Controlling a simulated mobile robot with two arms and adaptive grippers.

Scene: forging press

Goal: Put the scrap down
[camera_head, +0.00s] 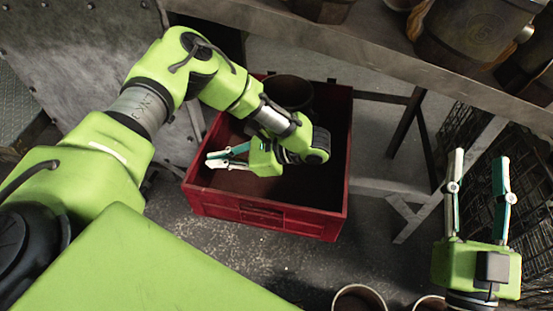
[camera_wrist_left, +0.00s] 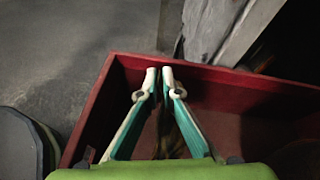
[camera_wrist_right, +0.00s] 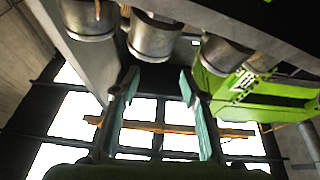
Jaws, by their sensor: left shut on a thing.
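My left gripper (camera_head: 211,160) is over the inside of the red crate (camera_head: 325,226), at its left part. In the left wrist view its fingertips (camera_wrist_left: 160,74) are close together, within the outline of the crate (camera_wrist_left: 88,115). A dim brownish patch shows between the fingers near the palm; I take it for the scrap (camera_wrist_left: 172,143), but its shape is mostly hidden. In the head view I cannot make the scrap out. My right gripper (camera_head: 479,160) is open and empty at the right, well away from the crate.
A dark round vessel (camera_head: 288,90) is at the crate's back, beside my left arm. A workbench (camera_head: 340,42) with metal pots (camera_head: 470,35) stands behind. A wire-mesh basket (camera_head: 524,150) is near my right gripper. Two round containers (camera_head: 358,298) are at the bottom edge.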

